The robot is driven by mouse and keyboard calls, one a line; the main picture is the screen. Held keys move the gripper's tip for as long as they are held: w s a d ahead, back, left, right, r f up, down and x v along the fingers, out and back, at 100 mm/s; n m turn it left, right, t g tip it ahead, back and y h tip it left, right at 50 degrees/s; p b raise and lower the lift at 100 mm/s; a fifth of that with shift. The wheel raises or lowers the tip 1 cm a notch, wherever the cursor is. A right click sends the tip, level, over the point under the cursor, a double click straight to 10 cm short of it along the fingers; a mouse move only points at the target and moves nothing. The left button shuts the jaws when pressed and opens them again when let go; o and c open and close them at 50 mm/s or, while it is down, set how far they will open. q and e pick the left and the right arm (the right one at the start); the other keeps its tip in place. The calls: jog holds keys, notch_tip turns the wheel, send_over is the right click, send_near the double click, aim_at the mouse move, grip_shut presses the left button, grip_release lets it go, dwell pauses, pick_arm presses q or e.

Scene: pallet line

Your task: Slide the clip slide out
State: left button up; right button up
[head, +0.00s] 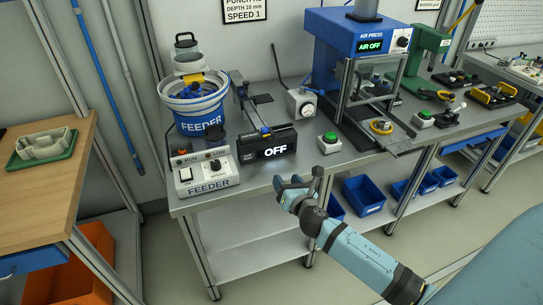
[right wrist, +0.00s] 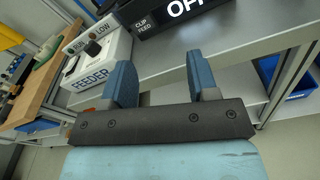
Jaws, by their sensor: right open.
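The clip feed unit (head: 268,148) is a black box with a white OFF display, on the grey metal bench. A narrow rail (head: 248,102) with a blue part on it runs back from this box; I cannot tell which piece is the clip slide. My right gripper (head: 296,182) is open and empty, in front of the bench edge and below the clip feed unit. In the right wrist view the gripper (right wrist: 161,78) has its two blue fingers apart, with the lower front of the clip feed unit (right wrist: 165,22) beyond them. My left gripper is not in view.
The white FEEDER control box (head: 206,174) and the blue feeder bowl (head: 200,108) stand left of the clip unit. A green button box (head: 329,142) and the blue air press (head: 358,40) stand right. Blue bins (head: 363,195) sit on the shelf below.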

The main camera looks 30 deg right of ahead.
aim_at(272, 143)
jog(key=w+d+n, duration=0.1)
jog(key=w, duration=0.4)
jog(key=w+d+r+n, duration=0.1)
jog(key=w+d, duration=0.1)
jog(key=w, duration=0.3)
jog(key=w+d+n+t, duration=0.1)
jog(key=w+d, duration=0.1)
jog(key=w, duration=0.3)
jog(key=shift+w+d+r+b, duration=0.1)
jog(key=shift+w+r+b, duration=0.25)
